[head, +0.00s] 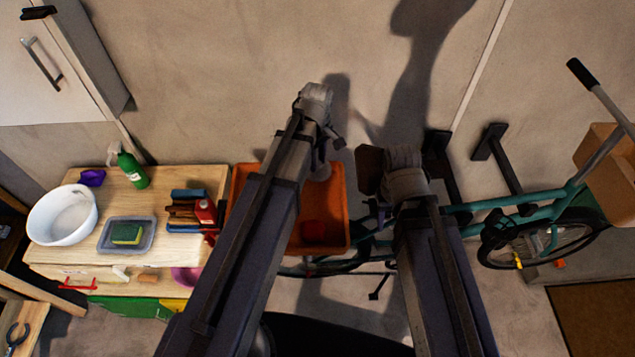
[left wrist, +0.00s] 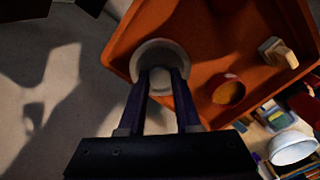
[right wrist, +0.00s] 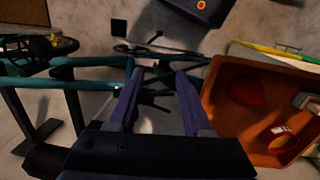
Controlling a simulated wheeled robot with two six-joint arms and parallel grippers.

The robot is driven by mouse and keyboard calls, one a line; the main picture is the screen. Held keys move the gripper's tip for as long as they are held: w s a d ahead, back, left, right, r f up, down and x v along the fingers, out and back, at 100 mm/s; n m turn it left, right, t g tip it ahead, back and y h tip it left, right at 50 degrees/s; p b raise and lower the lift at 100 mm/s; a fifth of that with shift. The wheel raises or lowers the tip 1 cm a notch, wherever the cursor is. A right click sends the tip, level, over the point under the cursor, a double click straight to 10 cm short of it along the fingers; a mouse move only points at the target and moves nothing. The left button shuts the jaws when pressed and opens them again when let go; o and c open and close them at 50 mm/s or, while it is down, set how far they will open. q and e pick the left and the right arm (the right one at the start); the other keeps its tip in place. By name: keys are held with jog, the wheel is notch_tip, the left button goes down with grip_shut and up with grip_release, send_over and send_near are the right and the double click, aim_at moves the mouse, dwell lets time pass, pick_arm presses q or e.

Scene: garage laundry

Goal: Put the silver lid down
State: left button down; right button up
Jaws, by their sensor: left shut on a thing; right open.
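The silver lid (left wrist: 160,50) is a round grey piece held between the fingers of my left gripper (left wrist: 160,78) in the left wrist view. There it overlaps the edge of the orange bin (left wrist: 128,45). I cannot tell whether the lid touches the bin. My right gripper (right wrist: 158,100) is open and empty, right of the bin in the head view.
The bin holds a red round thing (left wrist: 227,92) and a cream-handled thing (left wrist: 278,52). Left of it, a wooden worktop (head: 75,255) carries a white basin (head: 63,215), a sponge tray (head: 127,247) and a green spray bottle (head: 131,168). A teal bicycle (head: 535,205) stands at the right.

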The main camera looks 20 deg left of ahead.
pick_arm(q)
jog(key=shift+f+b, duration=3.45)
jog(key=shift+f, duration=0.55)
jog(key=shift+f, duration=0.2)
jog(key=c, duration=0.6)
grip_release()
jog(key=shift+r, duration=0.2)
notch_tip(320, 180, up, 12)
jog(key=p, duration=1.2)
jog(key=shift+r, duration=0.1)
jog(key=shift+s, duration=0.1)
